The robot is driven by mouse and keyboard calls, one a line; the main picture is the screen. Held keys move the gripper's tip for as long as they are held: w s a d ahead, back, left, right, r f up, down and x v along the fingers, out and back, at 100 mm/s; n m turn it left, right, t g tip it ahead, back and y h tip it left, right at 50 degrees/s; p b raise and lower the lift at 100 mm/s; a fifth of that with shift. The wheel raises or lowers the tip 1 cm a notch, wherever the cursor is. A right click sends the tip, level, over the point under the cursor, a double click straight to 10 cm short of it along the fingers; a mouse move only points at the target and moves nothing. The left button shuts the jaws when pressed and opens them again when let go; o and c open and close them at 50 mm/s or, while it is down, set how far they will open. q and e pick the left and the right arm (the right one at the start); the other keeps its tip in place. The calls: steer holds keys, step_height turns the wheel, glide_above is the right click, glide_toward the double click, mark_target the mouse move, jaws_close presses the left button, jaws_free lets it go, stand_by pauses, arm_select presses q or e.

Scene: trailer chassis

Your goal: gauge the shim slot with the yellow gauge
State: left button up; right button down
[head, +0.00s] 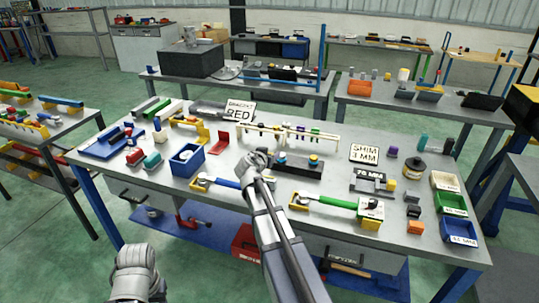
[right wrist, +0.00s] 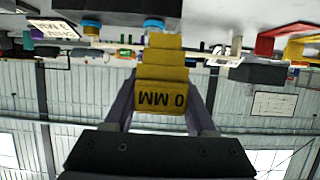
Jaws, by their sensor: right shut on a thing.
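My right gripper (head: 257,160) is over the middle of the grey workbench (head: 235,215), just left of a dark block (head: 293,168) with blue and yellow round tops. It is shut on the yellow gauge (right wrist: 161,95), a stepped piece with "0 MM" lettering that reads upside down in the right wrist view. The gauge is hidden behind the gripper in the head view. A dark block with two blue-rimmed knobs (right wrist: 92,26) lies beyond the gauge in the wrist view. I cannot make out the shim slot clearly.
A green-handled tool (head: 328,203) and a blue-handled tool (head: 218,183) lie near the front edge. A blue bin (head: 187,160) is left. Trays (head: 452,204) line the right edge.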

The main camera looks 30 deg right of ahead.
steer(key=shift+f+b, duration=1.85)
steer(key=shift+f, duration=0.3)
steer(key=shift+f+b, duration=1.45)
stand_by(0.7)
step_height(320, 180, up, 8)
steer(key=p, duration=0.8)
stand_by(0.4)
